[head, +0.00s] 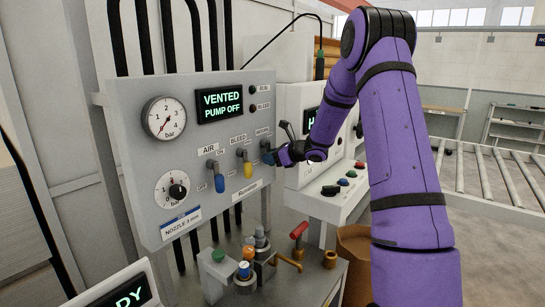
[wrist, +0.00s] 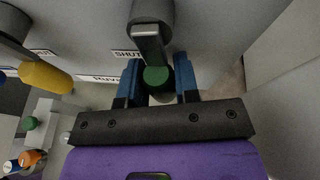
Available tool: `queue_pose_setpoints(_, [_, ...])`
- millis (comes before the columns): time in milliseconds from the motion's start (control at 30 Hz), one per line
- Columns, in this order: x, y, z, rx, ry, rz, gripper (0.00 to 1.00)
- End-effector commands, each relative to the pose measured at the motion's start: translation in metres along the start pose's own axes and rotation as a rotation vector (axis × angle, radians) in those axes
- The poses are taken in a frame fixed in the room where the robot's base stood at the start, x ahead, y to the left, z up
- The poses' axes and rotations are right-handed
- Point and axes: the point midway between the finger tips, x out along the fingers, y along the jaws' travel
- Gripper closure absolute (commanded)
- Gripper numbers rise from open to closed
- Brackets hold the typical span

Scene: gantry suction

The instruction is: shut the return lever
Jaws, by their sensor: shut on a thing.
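The return lever (wrist: 155,78) has a green grip on a grey stem below a dark round hub. It stands at the right end of the lever row on the grey panel (head: 236,150). In the wrist view my gripper (wrist: 158,82) has its blue fingers on either side of the green grip and is shut on it.
Left of it are the yellow bleed lever (head: 247,165) and blue air lever (head: 219,180). The display (head: 220,104) reads VENTED, PUMP OFF. Below is a bench with fittings and a red-handled valve (head: 299,231). A button box (head: 340,190) stands close on the right.

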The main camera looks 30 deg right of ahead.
Motion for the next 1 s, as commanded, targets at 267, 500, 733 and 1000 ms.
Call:
queue_pose_setpoints(267, [0.0004,0.0039,0.0002,0.086,-0.015,0.029,1.00])
queue_pose_setpoints(500, [0.0005,0.0049,0.0006,0.106,-0.019,0.036,1.00])
queue_pose_setpoints(733, [0.0006,0.0050,0.0007,0.107,-0.019,0.036,1.00])
queue_pose_setpoints(1000, [0.0006,0.0050,0.0006,0.106,-0.018,0.036,0.45])
